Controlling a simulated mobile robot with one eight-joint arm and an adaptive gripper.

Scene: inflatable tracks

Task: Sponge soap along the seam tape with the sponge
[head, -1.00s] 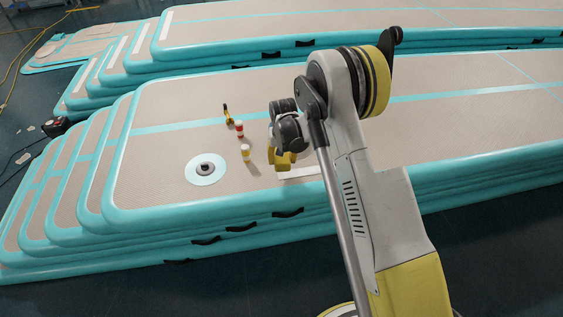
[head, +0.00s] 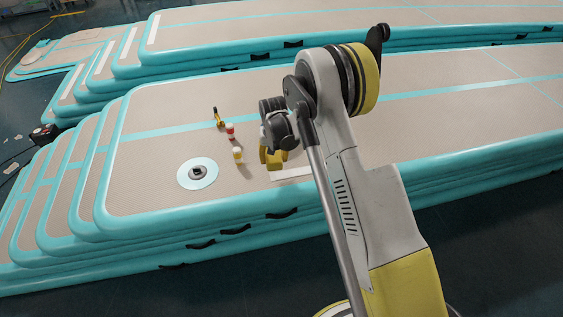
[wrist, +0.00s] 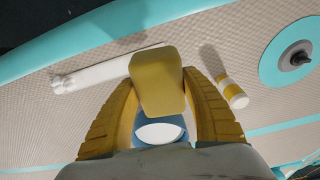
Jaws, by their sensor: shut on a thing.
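My gripper (wrist: 160,95) is shut on a yellow sponge (wrist: 157,80), which sits between its yellow fingers. In the head view my gripper (head: 272,157) is low over the near track, just left of a pale strip (head: 291,174) that looks like the seam tape. In the wrist view a white strip (wrist: 105,71) runs left from behind the sponge, its right end hidden. I cannot tell whether the sponge touches the track or strip. A blue round thing with a white oval (wrist: 160,132) shows between the fingers; I cannot tell whether it is the soap.
On the near track (head: 330,125), a yellow-and-white bottle (head: 237,155), a red-and-white bottle (head: 230,131) and a yellow-and-black tool (head: 218,117) stand left of my gripper. A round valve patch (head: 183,174) lies farther left. More stacked tracks are behind. The track top at right is clear.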

